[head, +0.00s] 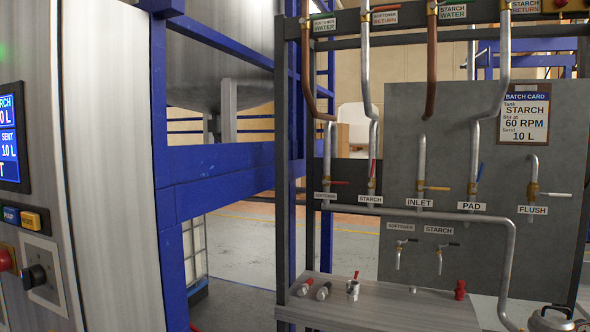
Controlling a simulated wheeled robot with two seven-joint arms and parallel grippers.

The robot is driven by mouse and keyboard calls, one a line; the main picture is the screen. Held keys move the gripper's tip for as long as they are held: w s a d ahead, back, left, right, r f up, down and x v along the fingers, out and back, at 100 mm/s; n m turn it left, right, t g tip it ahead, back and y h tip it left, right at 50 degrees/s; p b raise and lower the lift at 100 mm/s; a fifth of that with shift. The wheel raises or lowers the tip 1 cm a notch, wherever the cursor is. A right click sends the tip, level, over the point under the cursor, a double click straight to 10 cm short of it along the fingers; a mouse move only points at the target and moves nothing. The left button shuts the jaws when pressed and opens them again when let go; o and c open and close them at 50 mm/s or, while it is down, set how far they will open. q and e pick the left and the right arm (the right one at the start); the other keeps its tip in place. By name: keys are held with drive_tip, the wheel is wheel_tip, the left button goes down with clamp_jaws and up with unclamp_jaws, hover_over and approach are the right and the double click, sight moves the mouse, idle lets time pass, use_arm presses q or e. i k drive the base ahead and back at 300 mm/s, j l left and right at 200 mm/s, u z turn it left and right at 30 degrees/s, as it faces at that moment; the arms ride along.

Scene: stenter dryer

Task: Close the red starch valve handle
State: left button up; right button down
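The red starch valve handle (374,169) is on the vertical pipe above the STARCH label (370,198), right of the frame's middle. It stands nearly upright, in line with its pipe. To its left, the red softener valve handle (340,183) lies level, across its pipe. Neither of my grippers shows in the head view, and nothing touches the starch handle.
A grey shelf (400,308) with small fittings juts out below.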

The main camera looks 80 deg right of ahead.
sight(372, 172)
drive_tip(key=z, duration=3.1)
